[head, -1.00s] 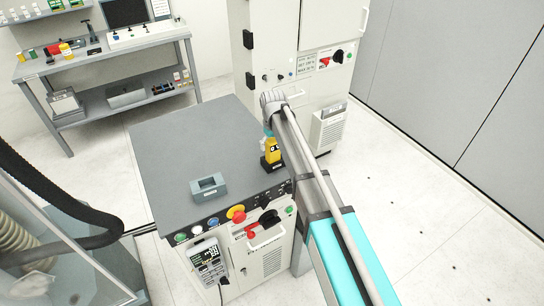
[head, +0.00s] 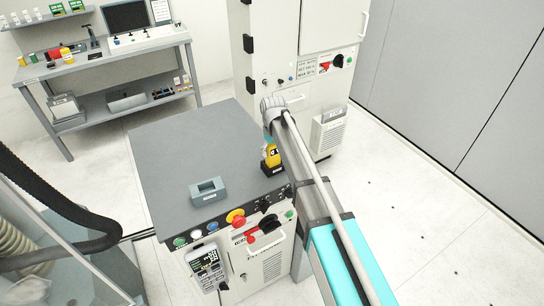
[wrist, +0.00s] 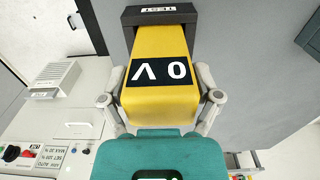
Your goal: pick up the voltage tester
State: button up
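The voltage tester (head: 271,154) is a yellow block with a black label. It stands upright in a dark holder (head: 268,168) near the bench cabinet's right edge in the head view. In the wrist view the tester (wrist: 160,75) fills the middle, and its far end meets the dark holder (wrist: 160,15) with a "TEST" label. My gripper (wrist: 161,85) has one finger on each side of the tester, close to its sides. Whether the pads press on it cannot be told. In the head view my arm hides part of the gripper.
A grey-blue block (head: 207,191) with a recess sits on the cabinet top (head: 170,150), left of the tester. Front controls include a red-and-yellow emergency button (head: 236,218). A tall white cabinet (head: 285,70) stands behind. The left and rear of the top are clear.

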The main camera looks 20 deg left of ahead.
jog(key=c, duration=0.8)
jog(key=shift+o, duration=0.2)
jog(key=shift+r, duration=0.2)
notch_tip(320, 180, up, 2)
jog(key=p, duration=0.2)
jog(key=shift+r+p, duration=0.2)
jog(key=shift+p, duration=0.2)
jog(key=s+d+r+p, duration=0.1)
jog(key=r+p, duration=0.1)
jog(key=s+r+p, duration=0.2)
jog(key=s+d+r+p, duration=0.1)
jog(key=r+p, duration=0.1)
jog(key=shift+s+d+r+p, duration=0.15)
jog(key=shift+d+r+p, duration=0.2)
jog(key=shift+p, duration=0.05)
jog(key=s+d+r+p, duration=0.1)
jog(key=s, duration=0.1)
jog(key=s+d+r+p, duration=0.1)
jog(key=s+d, duration=0.1)
jog(key=s, duration=0.1)
jog(key=s+d+r+p, duration=0.1)
jog(key=s, duration=0.1)
jog(key=shift+s+d+r, duration=0.25)
jog(key=shift+s+d, duration=0.05)
jog(key=shift+d, duration=0.1)
